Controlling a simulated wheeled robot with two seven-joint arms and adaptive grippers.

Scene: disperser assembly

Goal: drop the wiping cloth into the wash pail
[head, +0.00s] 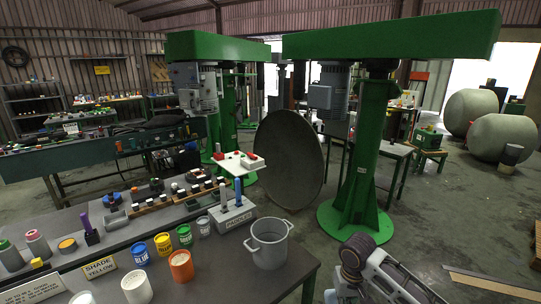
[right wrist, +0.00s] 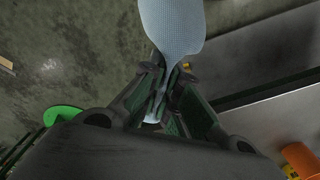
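The wash pail (head: 269,246) is a grey metal pail with two side handles. It stands upright at the right end of the near workbench in the head view. The wiping cloth (right wrist: 172,24) is light blue and finely checked. It shows only in the right wrist view, pinched between the fingers of my right gripper (right wrist: 165,78), with its wide part spreading beyond the fingertips and a small bit showing between the fingers. My right arm is right of the pail in the head view, where I cannot make out its fingers or the cloth. My left gripper is not in view.
An orange pot (head: 181,266), a row of paint cups and a grey paddles holder (head: 232,216) stand left of the pail. A green machine column (head: 366,150) on a round base and a large dark dish (head: 289,160) stand behind it. Bare floor lies to the right.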

